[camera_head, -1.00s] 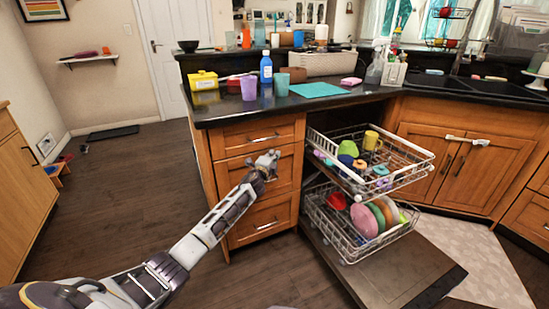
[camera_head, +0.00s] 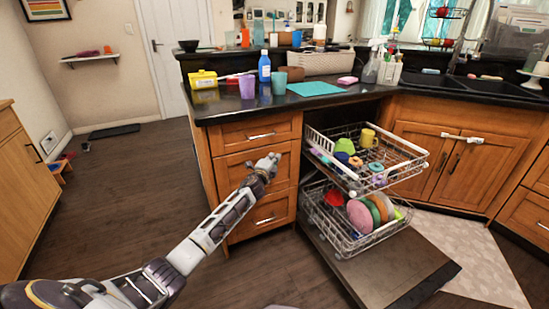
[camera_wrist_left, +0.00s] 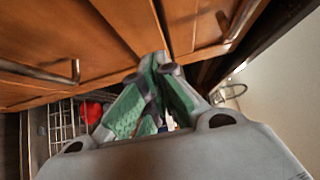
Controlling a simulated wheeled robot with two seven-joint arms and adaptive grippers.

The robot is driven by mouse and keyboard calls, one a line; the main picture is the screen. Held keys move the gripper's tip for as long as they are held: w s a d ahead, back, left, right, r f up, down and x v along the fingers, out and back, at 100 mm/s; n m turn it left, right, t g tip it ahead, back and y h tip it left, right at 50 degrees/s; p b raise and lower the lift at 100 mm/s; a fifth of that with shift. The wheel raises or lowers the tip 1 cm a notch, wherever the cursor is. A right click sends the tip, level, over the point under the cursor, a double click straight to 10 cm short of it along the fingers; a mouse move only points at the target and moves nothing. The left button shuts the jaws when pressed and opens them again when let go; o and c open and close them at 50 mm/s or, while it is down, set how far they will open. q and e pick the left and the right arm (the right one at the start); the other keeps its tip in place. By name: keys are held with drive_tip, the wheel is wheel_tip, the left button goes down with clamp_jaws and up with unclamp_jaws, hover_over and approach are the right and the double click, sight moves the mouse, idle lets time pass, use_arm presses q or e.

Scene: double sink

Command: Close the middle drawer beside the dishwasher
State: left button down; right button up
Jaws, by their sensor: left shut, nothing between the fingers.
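The middle drawer (camera_head: 232,172) is a wooden front in the cabinet left of the dishwasher, between a top drawer (camera_head: 235,137) and a bottom drawer (camera_head: 240,222). It looks flush or nearly flush with them; a small gap cannot be ruled out. My left gripper (camera_head: 272,160) is at the right half of its front and hides much of the handle. In the left wrist view the gripper (camera_wrist_left: 160,62) has its fingertips together, empty, at or very near the wooden fronts (camera_wrist_left: 110,35). Contact cannot be told. My right gripper is not in view.
The dishwasher's upper rack (camera_head: 365,175) and lower rack (camera_head: 345,235), holding dishes, are pulled out to the right. Its door (camera_head: 390,270) lies open low down. A dark counter (camera_head: 225,115) with cups overhangs the drawers. The floor (camera_head: 120,190) on the left is clear.

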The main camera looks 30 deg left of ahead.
use_arm(q)
drive_tip(key=s+d+p, duration=0.1)
drive_tip(key=s+p, duration=0.1)
drive_tip(key=s, duration=0.6)
drive_tip(key=shift+s, duration=0.35)
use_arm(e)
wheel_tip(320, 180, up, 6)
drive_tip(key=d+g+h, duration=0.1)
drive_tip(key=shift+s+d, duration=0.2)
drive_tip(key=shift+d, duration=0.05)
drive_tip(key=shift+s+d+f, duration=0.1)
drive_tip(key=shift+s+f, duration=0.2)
